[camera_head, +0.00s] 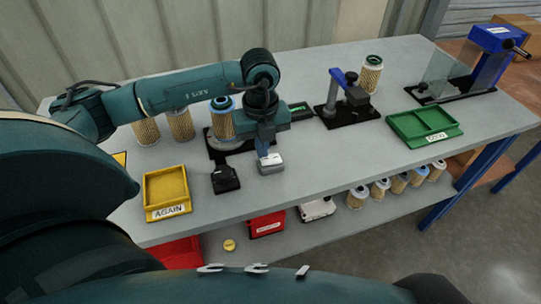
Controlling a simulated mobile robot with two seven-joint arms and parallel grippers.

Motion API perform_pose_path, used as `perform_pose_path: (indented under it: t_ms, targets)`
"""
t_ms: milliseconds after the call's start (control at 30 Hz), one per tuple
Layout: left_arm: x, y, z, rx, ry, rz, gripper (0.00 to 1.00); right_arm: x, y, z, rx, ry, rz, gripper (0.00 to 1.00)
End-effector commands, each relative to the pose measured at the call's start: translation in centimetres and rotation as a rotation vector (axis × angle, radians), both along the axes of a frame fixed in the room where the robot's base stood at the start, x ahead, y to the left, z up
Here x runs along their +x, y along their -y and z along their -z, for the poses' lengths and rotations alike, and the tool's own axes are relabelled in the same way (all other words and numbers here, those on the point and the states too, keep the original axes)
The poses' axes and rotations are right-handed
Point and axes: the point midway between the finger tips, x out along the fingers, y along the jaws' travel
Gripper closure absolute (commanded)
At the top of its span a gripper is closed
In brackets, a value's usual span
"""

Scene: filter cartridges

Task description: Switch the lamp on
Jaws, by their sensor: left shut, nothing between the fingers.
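My left gripper (263,148) reaches over the table from the left and points down, shut and empty. Its fingertips are at a small grey box (271,168) with a pale top near the table's front; I cannot tell whether they touch it. Just left of it is a black stand (218,154) with a black block (225,179) at its front. A blue-capped filter cartridge (222,122) stands at this stand, partly hidden by my arm. I cannot clearly make out the lamp or whether it is lit. My right gripper is not in view.
A yellow tray (166,190) marked AGAIN is at the left, and a green tray (424,123) at the right. A black stand with a blue arm (345,80) and a cartridge (370,75) are at the back. A clear-panelled blue device (495,40) is far right. Several cartridges stand on the lower shelf.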

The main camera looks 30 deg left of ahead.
Motion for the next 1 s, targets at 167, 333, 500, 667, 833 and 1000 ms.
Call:
perform_pose_path:
  t_ms: [167,333,500,667,833,1000]
  targets:
    - [0.0,0.0,0.2,0.0,0.0,0.0,1.0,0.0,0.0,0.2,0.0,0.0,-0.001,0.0]
    - [0.0,0.0,0.6,0.0,0.0,0.0,1.0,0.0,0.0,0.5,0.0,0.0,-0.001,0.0]
    - [0.0,0.0,0.9,0.0,0.0,0.0,1.0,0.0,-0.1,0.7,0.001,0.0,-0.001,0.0]
    - [0.0,0.0,1.2,0.0,0.0,0.0,1.0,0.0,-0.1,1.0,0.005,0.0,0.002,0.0]
    - [0.0,0.0,1.6,-0.001,-0.001,0.0,1.0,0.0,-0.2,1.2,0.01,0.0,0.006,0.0]
    - [0.0,0.0,1.7,0.0,0.0,0.0,1.0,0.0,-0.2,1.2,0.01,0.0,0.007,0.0]
